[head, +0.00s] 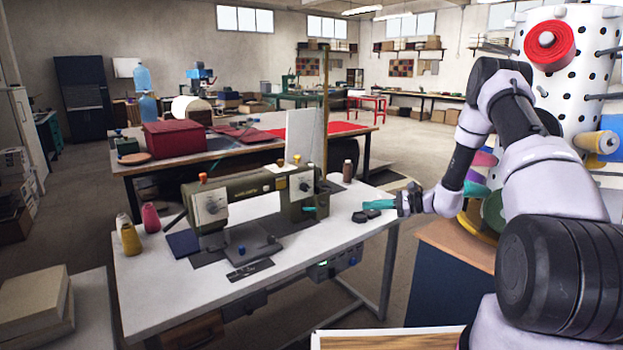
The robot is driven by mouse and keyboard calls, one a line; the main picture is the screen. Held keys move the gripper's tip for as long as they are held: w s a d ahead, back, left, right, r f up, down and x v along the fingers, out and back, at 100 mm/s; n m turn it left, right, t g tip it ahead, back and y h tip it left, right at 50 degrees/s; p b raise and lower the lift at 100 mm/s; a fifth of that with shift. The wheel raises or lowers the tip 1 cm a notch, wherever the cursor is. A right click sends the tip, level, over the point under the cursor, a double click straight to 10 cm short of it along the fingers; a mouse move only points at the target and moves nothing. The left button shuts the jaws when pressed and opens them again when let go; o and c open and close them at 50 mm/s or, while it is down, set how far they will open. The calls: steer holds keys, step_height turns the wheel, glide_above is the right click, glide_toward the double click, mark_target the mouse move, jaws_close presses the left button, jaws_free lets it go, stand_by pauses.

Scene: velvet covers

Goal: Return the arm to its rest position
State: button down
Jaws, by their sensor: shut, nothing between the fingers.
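My arm (555,170) rises at the right of the head view, bends at a high elbow and reaches down and left. My gripper (370,209) is at its end, with teal fingertips pointing left. It is shut and empty. It hangs by the right edge of the white sewing table (330,240), close to a small dark object (359,217). I cannot tell whether it touches that object.
A green sewing machine (245,197) stands on the table, with thread cones (130,238) at its left and a brown spool (347,171) at its right. A white perforated rack (565,90) with spools stands close behind my arm. A wood-topped cabinet (450,245) is below it.

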steer(key=s+a+r+n+g+h, duration=0.1)
steer(key=s+r+n+g+h, duration=0.2)
steer(key=s+r, duration=0.6)
steer(key=s+a+r+n+g+h, duration=0.1)
steer(key=s+r+n+h, duration=0.3)
steer(key=r, duration=0.9)
steer(key=s+d+r+n+t+h, duration=0.2)
steer(key=s+r, duration=0.4)
steer(key=s, duration=0.5)
steer(key=s+d+r+n+t+h, duration=0.3)
steer(key=s+d+r+t+h, duration=0.1)
steer(key=s, duration=0.7)
step_height(320, 180, up, 2)
steer(key=shift+s+d+r+t, duration=0.3)
steer(key=shift+d+t, duration=0.1)
steer(key=shift+d, duration=0.2)
